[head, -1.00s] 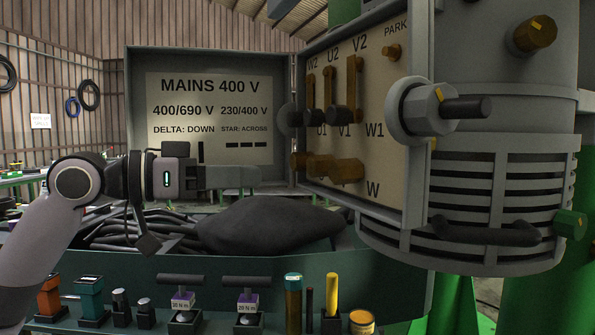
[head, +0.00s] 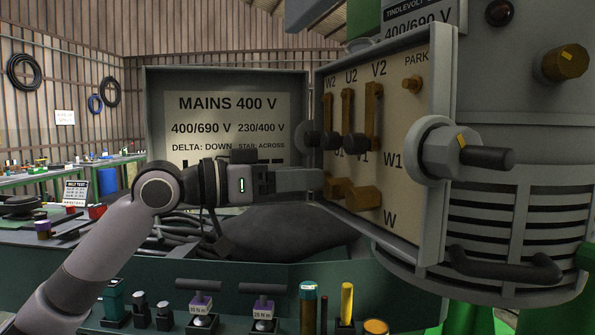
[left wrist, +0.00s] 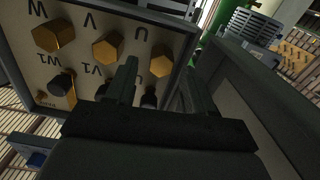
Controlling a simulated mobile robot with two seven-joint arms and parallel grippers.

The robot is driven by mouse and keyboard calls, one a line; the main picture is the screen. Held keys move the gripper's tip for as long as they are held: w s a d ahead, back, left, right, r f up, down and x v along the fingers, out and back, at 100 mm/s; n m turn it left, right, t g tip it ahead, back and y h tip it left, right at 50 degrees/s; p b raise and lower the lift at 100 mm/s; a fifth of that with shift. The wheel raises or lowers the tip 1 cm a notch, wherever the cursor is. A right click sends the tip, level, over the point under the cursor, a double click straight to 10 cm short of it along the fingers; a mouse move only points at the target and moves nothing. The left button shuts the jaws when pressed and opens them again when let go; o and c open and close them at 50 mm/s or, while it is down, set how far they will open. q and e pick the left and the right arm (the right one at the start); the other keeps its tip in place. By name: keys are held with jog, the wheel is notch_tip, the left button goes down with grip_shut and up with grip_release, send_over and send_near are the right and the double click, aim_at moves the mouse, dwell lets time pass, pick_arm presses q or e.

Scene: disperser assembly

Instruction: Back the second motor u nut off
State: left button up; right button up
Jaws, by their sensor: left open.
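The terminal board (head: 400,150) stands in an open grey box, with brass nuts along its lower row. The W nut (head: 364,197) and V nut (head: 340,187) show in the head view; the U nut is largely hidden by my gripper there. In the left wrist view the brass U nut (left wrist: 162,62) sits beyond my fingers, beside the V nut (left wrist: 108,48) and W nut (left wrist: 53,35). My left gripper (head: 318,180) is open and empty, pointing at the lower row; it also shows in the left wrist view (left wrist: 160,85). I see no contact. My right gripper is out of view.
Brass links (head: 372,115) and dark knobs (head: 354,146) sit above the lower row. The open lid (head: 230,90) stands behind my gripper. Tools (head: 200,307) stand along the front edge.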

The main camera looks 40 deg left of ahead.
pick_arm(q)
grip_shut()
